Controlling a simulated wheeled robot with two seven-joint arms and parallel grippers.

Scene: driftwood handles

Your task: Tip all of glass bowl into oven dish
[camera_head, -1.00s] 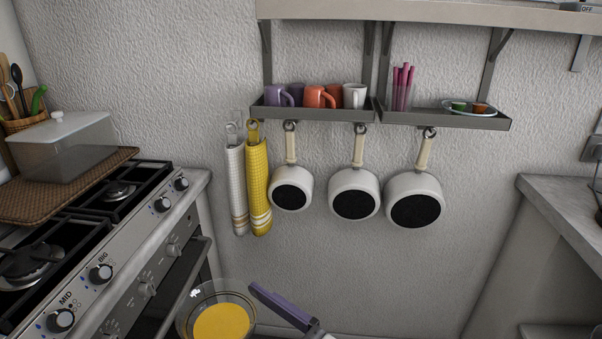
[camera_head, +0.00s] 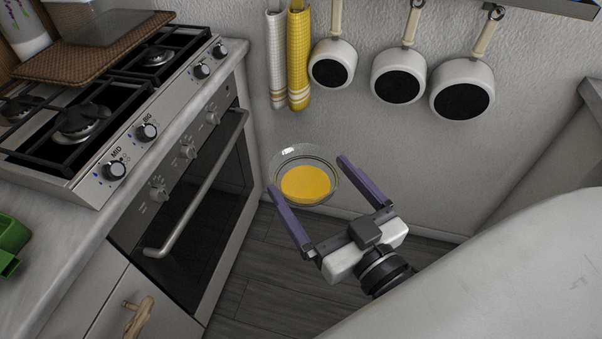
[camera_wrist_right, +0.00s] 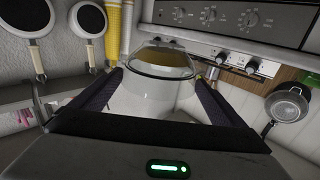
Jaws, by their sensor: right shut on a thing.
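The glass bowl (camera_head: 306,160) is clear and holds a yellow content (camera_head: 305,184). It is off the floor, in front of the wall and right of the oven. My right gripper (camera_head: 307,173) is shut on the bowl, with one purple finger on each side. In the right wrist view the bowl (camera_wrist_right: 165,62) sits between the dark fingers, its rim and some yellow showing. I cannot pick out an oven dish for certain in these views. My left gripper is not in view.
The stove (camera_head: 110,110) with its oven door handle (camera_head: 200,190) stands to the left. A clear box (camera_head: 100,20) rests on a woven mat (camera_head: 95,50) on it. A green object (camera_head: 10,243) lies on the left counter.

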